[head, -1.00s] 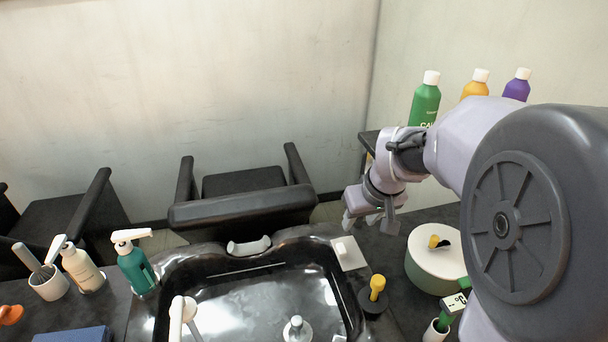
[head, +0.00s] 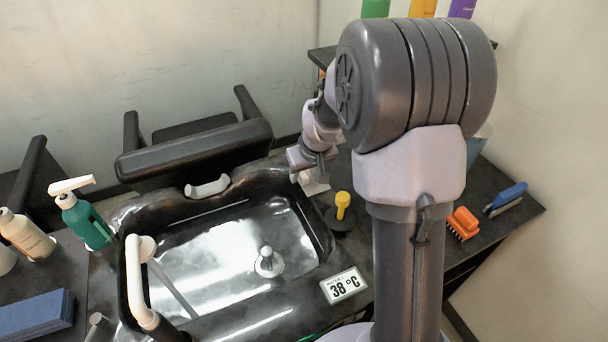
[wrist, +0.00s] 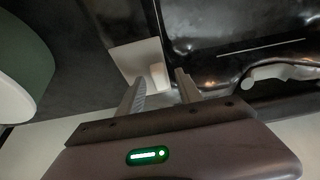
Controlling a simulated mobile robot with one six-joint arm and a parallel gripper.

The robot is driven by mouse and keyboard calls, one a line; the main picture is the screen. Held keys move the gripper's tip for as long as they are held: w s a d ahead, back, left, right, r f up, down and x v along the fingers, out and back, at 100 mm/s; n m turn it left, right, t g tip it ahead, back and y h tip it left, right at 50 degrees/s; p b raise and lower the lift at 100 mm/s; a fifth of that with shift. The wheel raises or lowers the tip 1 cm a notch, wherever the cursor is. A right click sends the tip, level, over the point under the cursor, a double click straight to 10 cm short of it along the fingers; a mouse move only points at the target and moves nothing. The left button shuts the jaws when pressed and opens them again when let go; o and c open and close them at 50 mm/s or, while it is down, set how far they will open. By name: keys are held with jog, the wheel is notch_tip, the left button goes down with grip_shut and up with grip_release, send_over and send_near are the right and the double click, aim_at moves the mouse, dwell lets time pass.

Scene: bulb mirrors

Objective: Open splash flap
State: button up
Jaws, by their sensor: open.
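A white square plate (head: 316,187) with a small raised white piece lies on the dark counter at the basin's far right corner. It looks like the splash flap, but I cannot be sure. In the wrist view the plate (wrist: 135,60) is just beyond the fingers, and its raised piece (wrist: 157,76) shows between the fingertips. My gripper (wrist: 160,77) is open and empty. In the head view my gripper (head: 300,178) is low over the plate and hides part of it. I cannot tell whether a finger touches it.
The black basin (head: 320,238) lies left of the plate, with a white neck rest (head: 207,187) on its rim. A yellow knob (head: 342,205) and a 38 °C display (head: 345,286) are nearby. A green-sided round container (wrist: 22,65) stands close in the wrist view.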

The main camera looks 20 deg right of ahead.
jog(key=shift+c, duration=0.2)
grip_shut()
dwell(1.3)
